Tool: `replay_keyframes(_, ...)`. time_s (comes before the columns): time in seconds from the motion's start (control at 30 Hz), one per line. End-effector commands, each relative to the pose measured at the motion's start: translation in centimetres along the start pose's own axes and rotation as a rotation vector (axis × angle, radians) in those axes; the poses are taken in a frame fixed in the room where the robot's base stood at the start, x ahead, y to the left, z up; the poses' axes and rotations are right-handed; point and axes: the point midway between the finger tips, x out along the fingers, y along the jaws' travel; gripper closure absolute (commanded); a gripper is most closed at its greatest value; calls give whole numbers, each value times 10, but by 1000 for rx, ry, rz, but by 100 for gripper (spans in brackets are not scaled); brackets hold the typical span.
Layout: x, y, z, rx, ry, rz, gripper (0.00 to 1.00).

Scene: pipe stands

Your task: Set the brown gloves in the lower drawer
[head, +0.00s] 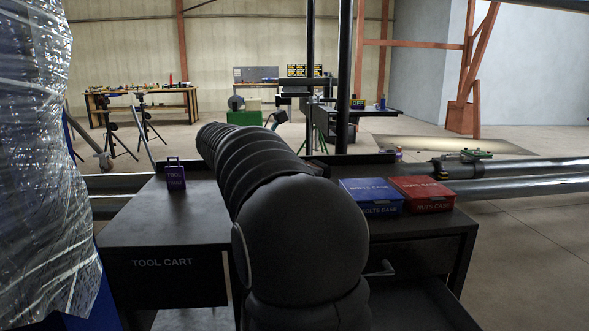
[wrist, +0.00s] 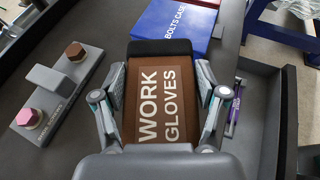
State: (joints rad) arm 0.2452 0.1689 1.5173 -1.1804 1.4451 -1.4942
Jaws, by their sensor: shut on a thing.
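The brown work gloves (wrist: 162,95), a flat pack with white "WORK GLOVES" lettering, sit between the two fingers of my gripper (wrist: 160,108) in the wrist view. The fingers are shut on its sides. The pack is above the dark tool cart (head: 120,215), below the blue case in the picture. In the head view my arm hides the gripper and the gloves. An open dark drawer (head: 430,308) sticks out at the lower right in the head view. It seems to show right of the gripper in the wrist view (wrist: 262,125), with a slim purple-and-grey tool (wrist: 234,108) inside.
The blue bolts case (head: 371,195) and red nuts case (head: 422,192) stand on the cart's right side. A purple tool padlock (head: 175,177) stands on the left. A grey plate (wrist: 62,88) with pink and brown hex pieces lies left of the gripper. Wrapped plastic fills the far left.

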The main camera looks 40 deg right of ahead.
Motion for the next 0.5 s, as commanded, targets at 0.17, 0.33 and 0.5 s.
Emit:
replay_keyframes(0.17, 4, 1, -14, -1, 0, 3, 64)
replay_keyframes(0.33, 9, 1, -28, -1, 0, 5, 64)
replay_keyframes(0.5, 15, 1, -43, -2, 0, 5, 64)
